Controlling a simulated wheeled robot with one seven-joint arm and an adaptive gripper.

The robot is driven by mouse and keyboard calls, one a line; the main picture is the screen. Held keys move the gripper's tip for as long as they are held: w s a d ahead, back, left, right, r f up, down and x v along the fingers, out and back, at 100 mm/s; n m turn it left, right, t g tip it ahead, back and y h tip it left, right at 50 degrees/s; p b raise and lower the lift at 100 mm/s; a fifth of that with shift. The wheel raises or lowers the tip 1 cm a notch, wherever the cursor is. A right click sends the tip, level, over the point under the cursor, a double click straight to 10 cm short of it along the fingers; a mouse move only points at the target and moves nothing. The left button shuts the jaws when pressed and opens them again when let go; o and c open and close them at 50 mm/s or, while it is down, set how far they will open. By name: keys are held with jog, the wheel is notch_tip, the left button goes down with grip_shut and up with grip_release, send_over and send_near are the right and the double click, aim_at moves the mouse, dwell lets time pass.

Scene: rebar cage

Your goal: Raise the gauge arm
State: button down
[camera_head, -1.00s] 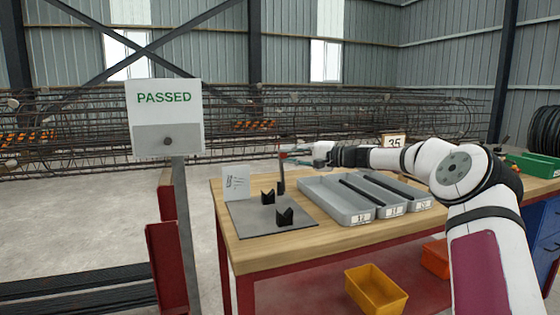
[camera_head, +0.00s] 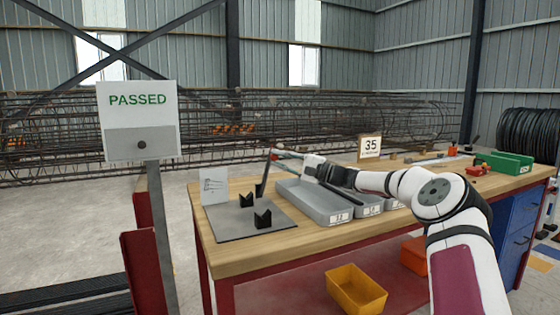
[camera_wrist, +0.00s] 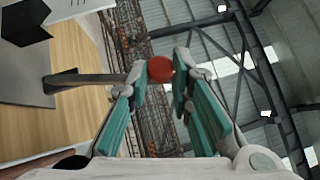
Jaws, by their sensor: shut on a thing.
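The gauge arm (camera_head: 263,180) is a thin dark bar rising from the back right of a grey plate (camera_head: 228,226) on the bench. It leans slightly right and has a red knob at its top. Two black V-shaped blocks (camera_head: 262,218) stand on the plate in front of it. My gripper (camera_head: 277,153) is at the top of the bar. In the wrist view, the teal-padded fingers (camera_wrist: 160,70) of my gripper are shut on the red knob (camera_wrist: 160,69), and the bar (camera_wrist: 88,81) runs left from it.
Grey trays (camera_head: 312,207) with dark bars lie right of the plate, under my arm. A small white card (camera_head: 214,187) stands at the plate's back left. A PASSED sign (camera_head: 140,103) on a post stands left of the bench. A 35 sign (camera_head: 370,146) stands behind the trays.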

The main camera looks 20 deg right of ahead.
jog(key=shift+d, duration=0.15)
jog(key=c, duration=1.4)
grip_release()
jog(key=v, duration=1.2)
